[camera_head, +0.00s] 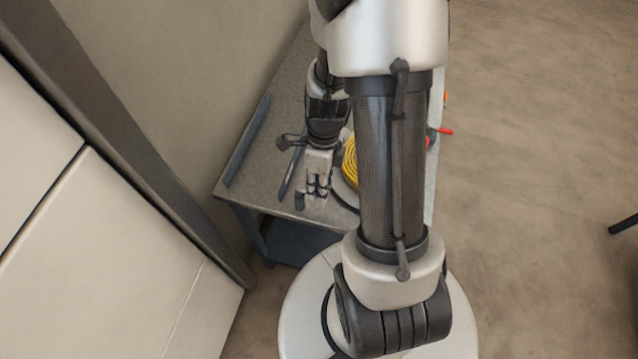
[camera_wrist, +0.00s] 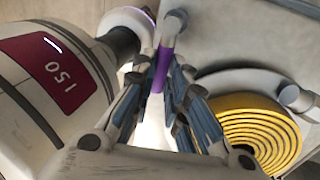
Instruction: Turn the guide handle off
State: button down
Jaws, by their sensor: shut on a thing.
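A narrow purple bar, which looks like the guide handle (camera_wrist: 160,68), stands between my fingers in the wrist view. My gripper (camera_wrist: 159,88) is shut on it, with one dark finger on each side. A grey rounded end lies just above the bar. In the head view my gripper (camera_head: 315,182) is low over the left part of the table, and the handle cannot be made out there. My own arm hides much of the table in that view.
In the wrist view, a pale rounded body with a dark red "150" label (camera_wrist: 48,70) lies left, and a yellow coil (camera_wrist: 250,135) right. The grey table (camera_head: 238,183) stands near the wall. A red item (camera_head: 444,131) shows at its right edge. Floor on the right is mostly clear.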

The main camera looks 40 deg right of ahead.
jog(key=c, duration=1.6)
grip_release()
jog(key=r, duration=0.4)
jog(key=w+d+r, duration=0.1)
jog(key=r, duration=0.6)
jog(key=shift+w+d+r, duration=0.2)
jog(key=shift+d+r, duration=0.2)
